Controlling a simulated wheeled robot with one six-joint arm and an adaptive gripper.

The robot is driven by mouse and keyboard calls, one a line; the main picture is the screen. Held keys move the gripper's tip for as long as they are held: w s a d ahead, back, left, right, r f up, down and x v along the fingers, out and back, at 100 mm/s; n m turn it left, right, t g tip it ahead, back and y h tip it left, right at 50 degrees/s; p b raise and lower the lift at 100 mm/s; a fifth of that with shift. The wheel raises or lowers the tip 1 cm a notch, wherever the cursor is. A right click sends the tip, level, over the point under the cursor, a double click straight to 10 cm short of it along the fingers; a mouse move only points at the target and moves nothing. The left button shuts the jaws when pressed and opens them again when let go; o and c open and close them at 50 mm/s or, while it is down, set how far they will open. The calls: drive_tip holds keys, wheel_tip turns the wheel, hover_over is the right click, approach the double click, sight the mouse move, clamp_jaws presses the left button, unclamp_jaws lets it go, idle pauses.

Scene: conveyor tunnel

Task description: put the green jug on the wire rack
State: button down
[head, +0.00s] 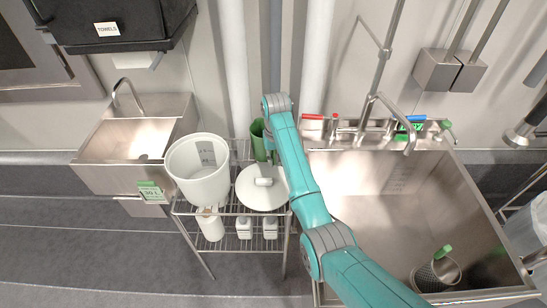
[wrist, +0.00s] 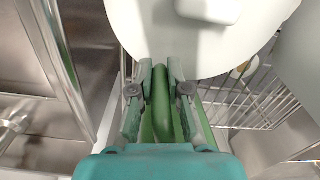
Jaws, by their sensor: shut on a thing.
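The green jug (head: 259,142) shows in the head view at the back right of the wire rack (head: 229,214), partly hidden behind my arm. In the wrist view, my gripper (wrist: 161,78) is shut on the green jug's handle (wrist: 162,112), with one grey finger on each side. Most of the jug's body is hidden there. The rack's wire top also shows at the right of the wrist view (wrist: 238,106). I cannot tell whether the jug's base touches the rack.
On the rack top stand a large white bucket (head: 198,172) and a round white lid (head: 258,197) with a handle, close to the jug. White bottles (head: 244,228) sit on the lower shelf. A deep steel sink (head: 350,185) with taps is at right, a small basin (head: 130,135) at left.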

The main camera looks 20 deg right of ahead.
drive_tip(key=shift+f, duration=0.15)
drive_tip(key=c, duration=1.1)
unclamp_jaws()
drive_tip(key=shift+c, duration=0.2)
